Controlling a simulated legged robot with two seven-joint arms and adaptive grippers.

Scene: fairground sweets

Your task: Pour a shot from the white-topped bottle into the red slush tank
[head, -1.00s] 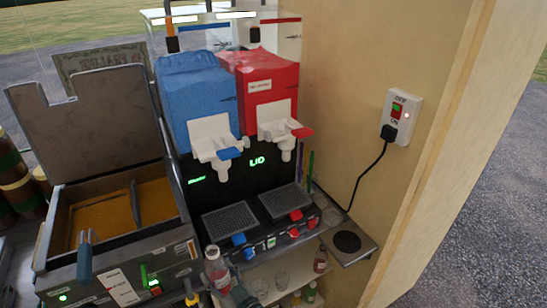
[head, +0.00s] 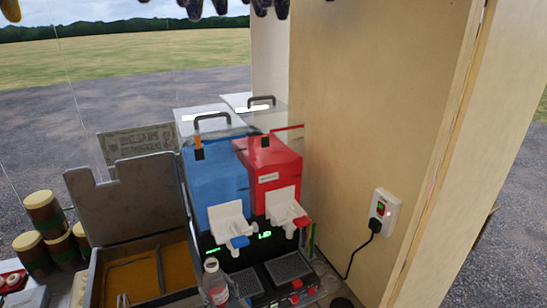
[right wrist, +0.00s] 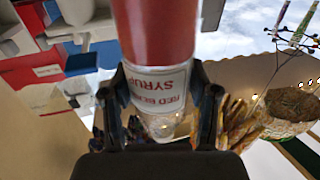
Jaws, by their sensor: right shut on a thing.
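My right gripper (right wrist: 162,108) is shut around a syrup bottle (right wrist: 158,85) with red contents and a white label reading "red berry syrup", upside down in the right wrist view. In the head view the bottle (head: 217,291) stands roughly upright at the bottom edge, its pale top up, in front of the slush machine's left side. The gripper there is mostly cut off. The red slush tank (head: 278,183) stands right of the blue tank (head: 217,183). Clear upper sections with white lids (head: 241,101) and dark handles rise above the tanks. My left gripper is not in view.
A grey fryer (head: 122,283) with a raised lid stands left of the machine. A wooden wall (head: 350,110) with a power switch (head: 384,212) and cable closes the right side. White taps (head: 284,203) project from the tanks' fronts. Brown jars (head: 42,210) stand far left.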

